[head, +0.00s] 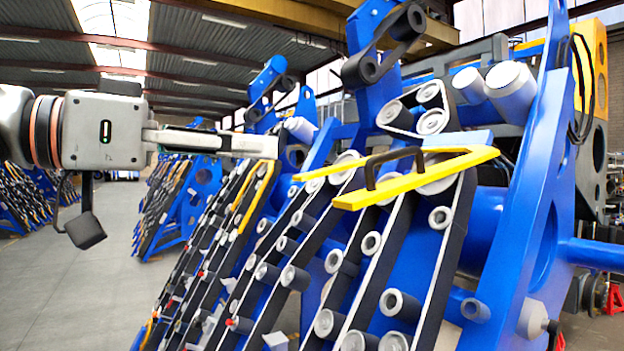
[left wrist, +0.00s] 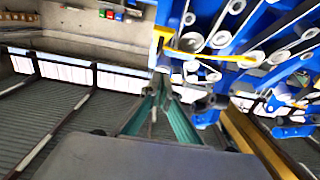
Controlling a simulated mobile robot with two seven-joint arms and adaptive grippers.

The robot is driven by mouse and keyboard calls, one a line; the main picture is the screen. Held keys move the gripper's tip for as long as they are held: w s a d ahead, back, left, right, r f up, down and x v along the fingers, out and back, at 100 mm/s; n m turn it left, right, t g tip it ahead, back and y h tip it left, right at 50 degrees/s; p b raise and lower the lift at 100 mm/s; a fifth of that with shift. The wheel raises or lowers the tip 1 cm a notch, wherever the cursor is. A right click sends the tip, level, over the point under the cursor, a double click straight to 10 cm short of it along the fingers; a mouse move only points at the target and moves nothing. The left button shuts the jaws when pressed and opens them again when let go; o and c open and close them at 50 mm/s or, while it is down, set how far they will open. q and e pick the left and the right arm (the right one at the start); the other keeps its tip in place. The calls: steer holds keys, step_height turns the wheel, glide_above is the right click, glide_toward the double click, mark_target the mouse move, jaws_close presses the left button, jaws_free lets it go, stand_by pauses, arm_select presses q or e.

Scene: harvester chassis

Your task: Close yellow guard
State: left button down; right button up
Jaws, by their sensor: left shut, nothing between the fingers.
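The yellow guard (head: 425,179) is a flat yellow bar with a black handle (head: 393,160) on top. In the head view it sticks out roughly level from the blue harvester chassis, over the belts and rollers. A yellow bar (left wrist: 212,55), which looks like the guard, shows in the left wrist view beyond my fingers. My left gripper (head: 272,146) comes in from the left and points right, its fingers shut and empty. In the picture its tips are left of the guard's left end and a little higher, with a gap between. My right gripper is in neither view.
The blue chassis (head: 525,190) fills the right side, with rollers and dark belts (head: 365,285) below the guard. Large grey rollers (head: 510,88) stand above it. More blue frames (head: 185,195) stand behind at left. The floor (head: 80,290) at lower left is clear.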

arm_select(q)
steer(key=w+d+f+p, duration=0.2)
steer(key=w+d+f, duration=0.2)
steer(key=w+d, duration=0.2)
steer(key=d, duration=0.2)
steer(key=shift+w+d+f, duration=0.15)
steer(key=shift+d+f, duration=0.1)
steer(key=shift+d, duration=0.15)
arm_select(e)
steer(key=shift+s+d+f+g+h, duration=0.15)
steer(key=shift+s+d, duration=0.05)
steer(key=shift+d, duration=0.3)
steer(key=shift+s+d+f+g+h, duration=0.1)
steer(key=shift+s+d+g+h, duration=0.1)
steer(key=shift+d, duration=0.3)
